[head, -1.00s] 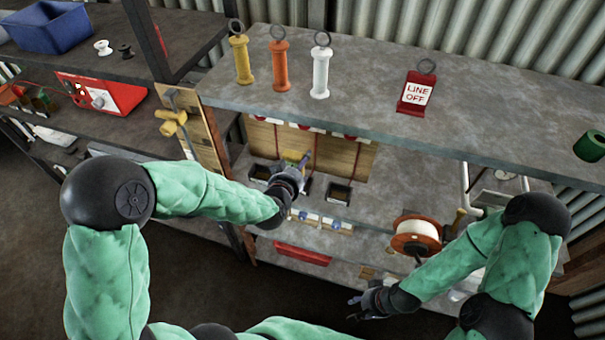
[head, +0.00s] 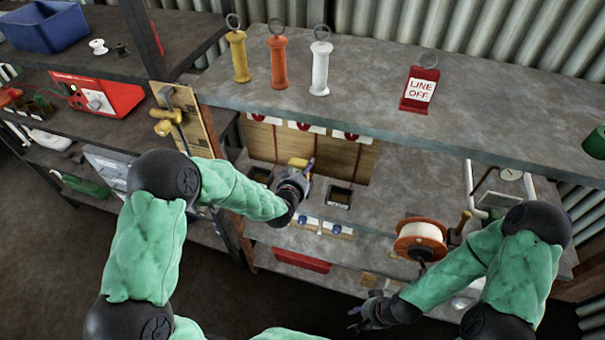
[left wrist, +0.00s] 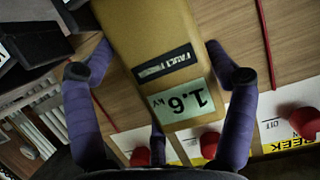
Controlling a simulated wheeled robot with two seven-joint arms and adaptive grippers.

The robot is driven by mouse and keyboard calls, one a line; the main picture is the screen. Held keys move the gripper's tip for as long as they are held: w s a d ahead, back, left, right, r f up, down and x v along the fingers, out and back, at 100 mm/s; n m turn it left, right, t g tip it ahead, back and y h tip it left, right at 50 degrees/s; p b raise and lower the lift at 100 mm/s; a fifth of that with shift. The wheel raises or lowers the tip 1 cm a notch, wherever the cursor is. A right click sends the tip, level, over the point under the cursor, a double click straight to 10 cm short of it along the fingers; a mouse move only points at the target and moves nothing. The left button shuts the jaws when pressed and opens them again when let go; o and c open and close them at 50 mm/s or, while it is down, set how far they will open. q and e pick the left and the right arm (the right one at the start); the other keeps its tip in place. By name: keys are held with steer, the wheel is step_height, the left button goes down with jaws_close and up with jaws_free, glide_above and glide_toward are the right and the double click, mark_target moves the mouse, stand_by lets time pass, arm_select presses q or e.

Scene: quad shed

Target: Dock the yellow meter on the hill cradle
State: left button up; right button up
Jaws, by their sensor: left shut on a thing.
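The yellow meter (left wrist: 160,50), with a "1.6 kV" display and a fault finder label, sits between the purple fingers of my left gripper (left wrist: 160,95), which is shut on it. In the head view the left gripper (head: 304,185) is in the lower bay in front of the wooden board, with a bit of the yellow meter (head: 297,163) showing above it. Dark cradles stand on either side, one at left (head: 259,174) and one at right (head: 340,196). I cannot read which is the hill cradle. My right gripper (head: 357,319) is open and empty at the lower front.
Red switches (head: 345,135) line the wooden board, partly under the upper shelf (head: 480,110). Red cords run down the board. Several handles and a red "LINE OFF" sign (head: 419,90) stand on that shelf. An orange reel (head: 420,240) sits at right.

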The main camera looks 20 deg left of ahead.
arm_select(q)
steer(key=shift+r, duration=0.1)
steer(key=o, duration=1.3)
steer(key=shift+c, duration=0.2)
steer(key=shift+r, duration=0.1)
steer(key=p+v, duration=0.3)
steer(key=v, duration=0.9)
steer(key=s+d+f+n+g+h, duration=0.1)
steer(key=s+d+f+g, duration=0.1)
steer(key=s+f+g, duration=0.2)
steer(key=s+d+f+g+h, duration=0.1)
steer(key=s+d+f+g, duration=0.2)
steer(key=s+f, duration=0.6)
steer(key=s+d+f+n+g+h, duration=0.1)
steer(key=s+f+g, duration=0.5)
steer(key=f, duration=0.7)
steer(key=shift+s+d+n+h, duration=0.3)
steer(key=shift+s+d, duration=0.4)
steer(key=shift+d, duration=0.2)
